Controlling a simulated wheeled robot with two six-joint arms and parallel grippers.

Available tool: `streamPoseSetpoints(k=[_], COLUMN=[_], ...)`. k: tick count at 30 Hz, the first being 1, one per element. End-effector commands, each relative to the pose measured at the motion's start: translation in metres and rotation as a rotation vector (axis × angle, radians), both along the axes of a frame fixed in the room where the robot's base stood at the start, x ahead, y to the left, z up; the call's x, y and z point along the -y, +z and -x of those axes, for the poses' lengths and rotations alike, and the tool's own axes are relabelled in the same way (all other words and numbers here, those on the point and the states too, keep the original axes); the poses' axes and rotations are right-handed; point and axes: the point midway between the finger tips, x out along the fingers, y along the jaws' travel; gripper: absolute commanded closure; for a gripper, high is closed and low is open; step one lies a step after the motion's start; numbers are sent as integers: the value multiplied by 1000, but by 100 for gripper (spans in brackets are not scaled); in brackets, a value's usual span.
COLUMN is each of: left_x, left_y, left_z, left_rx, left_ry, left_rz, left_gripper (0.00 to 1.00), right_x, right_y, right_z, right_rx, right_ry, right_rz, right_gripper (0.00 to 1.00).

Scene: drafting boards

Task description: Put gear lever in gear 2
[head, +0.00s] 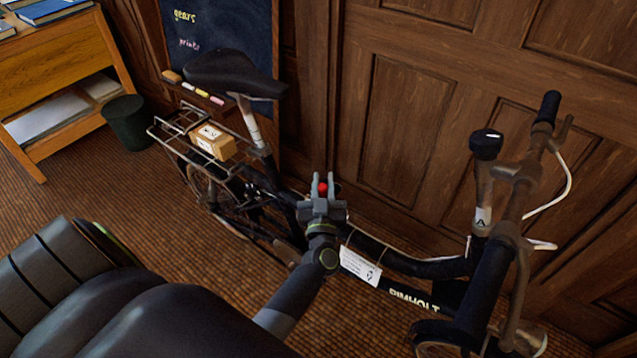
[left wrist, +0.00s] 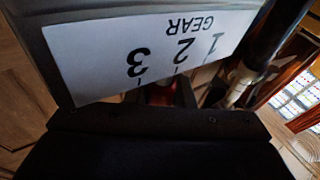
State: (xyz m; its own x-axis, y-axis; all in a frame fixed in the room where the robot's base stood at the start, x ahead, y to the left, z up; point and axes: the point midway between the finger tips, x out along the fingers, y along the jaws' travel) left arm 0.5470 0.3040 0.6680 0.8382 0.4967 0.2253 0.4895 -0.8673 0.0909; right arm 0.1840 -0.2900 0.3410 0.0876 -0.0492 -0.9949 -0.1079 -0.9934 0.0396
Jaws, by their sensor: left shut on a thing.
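A bicycle with a dark frame (head: 405,262) stands in front of the wooden panelling in the head view. My left gripper (head: 323,185) is at the middle of its frame, shut on the red-tipped gear lever (head: 323,188). The red also shows in the left wrist view (left wrist: 160,93), mostly hidden by my gripper. There, a white gear label (left wrist: 110,45) reads GEAR 1, 2, 3 upside down. The red part shows near the 2 and 3 marks; I cannot tell exactly which gear the lever points at. My right gripper is not in view.
A rear rack (head: 165,130) carries a small cardboard box (head: 214,141), below the saddle (head: 230,72). The handlebar (head: 545,115) is at the right. A blackboard (head: 225,30), dark bin (head: 128,122) and wooden desk (head: 60,62) stand behind. The carpet (head: 180,262) before the bicycle is clear.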

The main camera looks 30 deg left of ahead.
Motion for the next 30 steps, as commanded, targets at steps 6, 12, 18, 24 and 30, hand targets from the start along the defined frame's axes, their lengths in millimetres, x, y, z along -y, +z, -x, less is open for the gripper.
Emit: streamPoseSetpoints(k=[6, 12, 18, 24, 30], left_x=[9, 11, 10, 10, 10], left_y=[0, 1, 1, 1, 1], left_z=[1, 1, 1, 1, 1], left_rx=[7, 8, 7, 7, 8], left_ry=[0, -1, -1, -1, -1], left_rz=[-95, -111, -110, -110, -110], left_gripper=[100, 100, 77, 57, 57], right_x=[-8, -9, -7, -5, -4], right_y=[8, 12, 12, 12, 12], right_z=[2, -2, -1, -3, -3], right_rx=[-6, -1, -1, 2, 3], right_ry=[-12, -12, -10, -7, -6], right_rz=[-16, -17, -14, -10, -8], right_gripper=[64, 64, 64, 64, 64])
